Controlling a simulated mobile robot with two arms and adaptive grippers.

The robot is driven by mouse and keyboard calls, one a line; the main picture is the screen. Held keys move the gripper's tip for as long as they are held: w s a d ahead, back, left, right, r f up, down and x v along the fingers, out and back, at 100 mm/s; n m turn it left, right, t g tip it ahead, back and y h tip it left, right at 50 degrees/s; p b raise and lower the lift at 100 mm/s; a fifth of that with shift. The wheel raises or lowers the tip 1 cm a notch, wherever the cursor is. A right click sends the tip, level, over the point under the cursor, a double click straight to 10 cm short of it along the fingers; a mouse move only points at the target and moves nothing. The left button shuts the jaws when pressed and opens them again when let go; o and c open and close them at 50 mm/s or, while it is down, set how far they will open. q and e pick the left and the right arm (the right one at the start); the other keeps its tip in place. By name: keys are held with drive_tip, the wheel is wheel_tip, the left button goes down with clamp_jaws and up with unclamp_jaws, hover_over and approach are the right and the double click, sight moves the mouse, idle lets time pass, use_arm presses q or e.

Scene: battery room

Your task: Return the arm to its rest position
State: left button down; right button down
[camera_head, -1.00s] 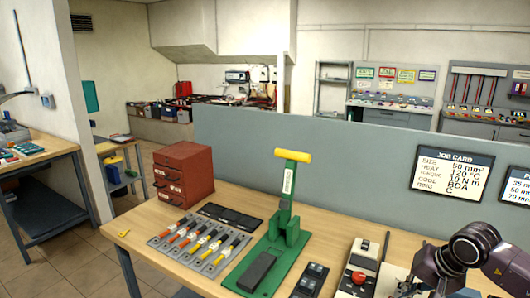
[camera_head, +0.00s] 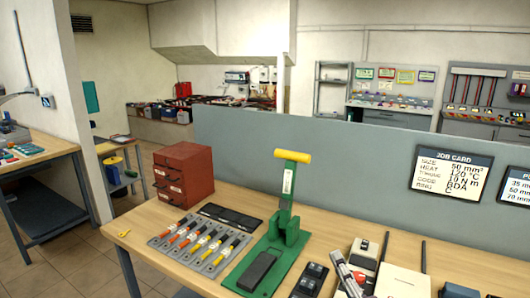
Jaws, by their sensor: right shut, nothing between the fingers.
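A slim grey metallic part, which looks like my right gripper (camera_head: 342,266), rises from the bottom edge right of centre. Its fingers appear closed with nothing between them. It overlaps the box with the red button (camera_head: 359,277) in the picture; I cannot tell whether they touch. The rest of my right arm is mostly out of view. My left gripper is not in view.
The wooden bench (camera_head: 455,258) holds a green press with a yellow handle (camera_head: 288,205), a red drawer cabinet (camera_head: 184,175), a tray of cable pieces (camera_head: 200,243) and a pale box (camera_head: 402,281). A grey partition (camera_head: 340,150) stands behind.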

drive_tip(key=s+d+f+m+g+h, duration=0.2)
drive_tip(key=s+d+f+m, duration=0.1)
drive_tip(key=f+m, duration=0.2)
drive_tip(key=s+d+f+m+g+h, duration=0.2)
drive_tip(key=d+f+m+h, duration=0.1)
drive_tip(key=f+m, duration=0.25)
drive_tip(key=s+a+f+m+g+y, duration=0.1)
drive_tip(key=s+f+m+g, duration=0.45)
drive_tip(key=s+f, duration=0.55)
drive_tip(key=s+a+f+m+g+y, duration=0.1)
drive_tip(key=s+f+m+g, duration=0.45)
drive_tip(key=s, duration=0.85)
wheel_tip(320, 180, down, 28)
drive_tip(key=s+g, duration=0.2)
drive_tip(key=s+d+f+g+b, duration=0.1)
drive_tip(key=s+d+f, duration=0.2)
drive_tip(key=s+f, duration=1.3)
drive_tip(key=shift+s+f, duration=0.4)
drive_tip(key=shift+s, duration=0.25)
drive_tip(key=shift+s+d+n, duration=0.1)
drive_tip(key=shift+n, duration=0.15)
